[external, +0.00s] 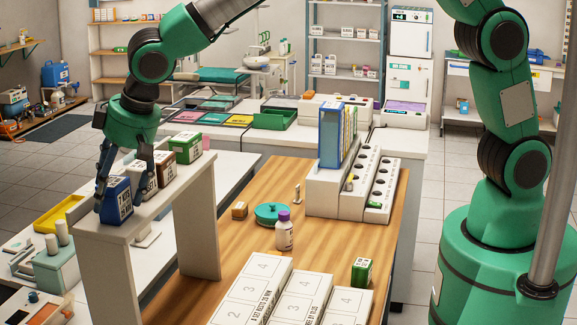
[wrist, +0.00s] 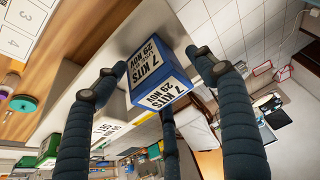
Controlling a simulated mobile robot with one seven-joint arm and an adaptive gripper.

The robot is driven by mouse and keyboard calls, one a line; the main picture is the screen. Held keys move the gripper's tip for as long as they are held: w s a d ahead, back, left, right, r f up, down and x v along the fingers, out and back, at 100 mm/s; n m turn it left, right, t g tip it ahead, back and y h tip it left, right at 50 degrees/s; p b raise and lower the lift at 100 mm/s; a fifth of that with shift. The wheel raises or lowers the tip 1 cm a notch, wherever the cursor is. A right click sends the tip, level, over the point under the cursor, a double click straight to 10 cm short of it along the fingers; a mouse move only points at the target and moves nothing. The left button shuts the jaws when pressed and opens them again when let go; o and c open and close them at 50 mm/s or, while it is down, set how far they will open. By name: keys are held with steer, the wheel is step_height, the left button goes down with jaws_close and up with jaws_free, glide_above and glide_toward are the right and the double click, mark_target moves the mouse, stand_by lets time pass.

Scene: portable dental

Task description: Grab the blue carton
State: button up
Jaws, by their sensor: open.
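The blue carton (external: 118,203) stands at the near left end of a raised white shelf (external: 137,222). It has a white label, and in the wrist view the carton (wrist: 155,85) shows "7 KITS" and "29 NOV" on two faces. My gripper (external: 122,188) is over this end of the shelf, pointing down, with its fingers spread around the carton. In the wrist view my gripper (wrist: 157,62) has a finger to the left and a finger to the right of the carton, and a third behind it. The fingers look apart from the carton; contact cannot be told.
More cartons, including a brown one (external: 164,173) and a green one (external: 187,148), stand close behind on the same shelf. The wooden table (external: 225,262) to the right holds a purple-capped bottle (external: 284,232), a teal round container (external: 272,213) and numbered white trays (external: 250,290).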

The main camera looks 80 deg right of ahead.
mark_target(113, 181)
stand_by(0.3)
steer(key=c, duration=1.3)
steer(key=shift+c, duration=0.2)
steer(key=shift+r, duration=0.8)
step_height(113, 181, up, 2)
steer(key=shift+r, duration=0.1)
steer(key=s+d, duration=0.2)
steer(key=s, duration=0.3)
steer(key=s+d+b, duration=0.1)
steer(key=s+d, duration=0.1)
steer(key=s, duration=0.3)
steer(key=s+d+r, duration=0.1)
steer(key=s, duration=0.4)
steer(key=shift+d+r, duration=0.1)
steer(key=shift+d, duration=0.3)
